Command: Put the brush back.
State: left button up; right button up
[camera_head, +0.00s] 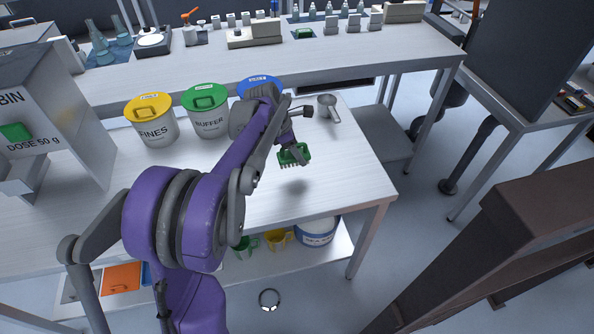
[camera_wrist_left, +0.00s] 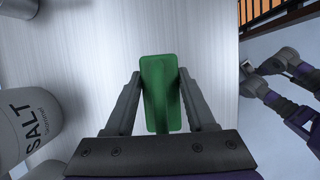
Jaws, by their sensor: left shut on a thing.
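The green brush (camera_head: 294,155) is held in the air above the right part of the white table (camera_head: 345,185), bristles pointing down, with its shadow on the tabletop below it. My left gripper (camera_head: 297,152) is shut on the brush. In the left wrist view the brush's green top (camera_wrist_left: 160,92) sits between the two fingers of my left gripper (camera_wrist_left: 160,95). My right gripper is not clearly seen; only parts of my other arm show at the right of the left wrist view.
Lidded tubs stand behind: yellow FINES (camera_head: 152,120), green BUFFER (camera_head: 207,112) and a blue-lidded one (camera_head: 258,84), partly hidden by my arm. A metal scoop (camera_head: 328,107) lies near the back right. The grey bin (camera_head: 45,120) stands left. The table's front right is clear.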

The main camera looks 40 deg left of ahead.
pick_arm(q)
jog(key=shift+f, duration=3.25)
jog(key=shift+f, duration=0.1)
jog(key=o, duration=1.3)
jog(key=shift+b, duration=0.3)
jog(key=shift+o, duration=0.2)
jog(key=p+v, duration=0.1)
jog(key=v, duration=1.1)
jog(key=s+d+f+m+y, duration=0.1)
jog(key=s+d+f+m, duration=0.2)
jog(key=s+d+m, duration=0.7)
jog(key=s+d+f+m+t+y, duration=0.1)
jog(key=s+d+f+m, duration=0.3)
jog(key=s+d+m, duration=0.5)
jog(key=d+m, duration=0.4)
jog(key=m, duration=0.5)
jog(key=shift+s+y, duration=0.3)
jog(key=shift+s, duration=0.05)
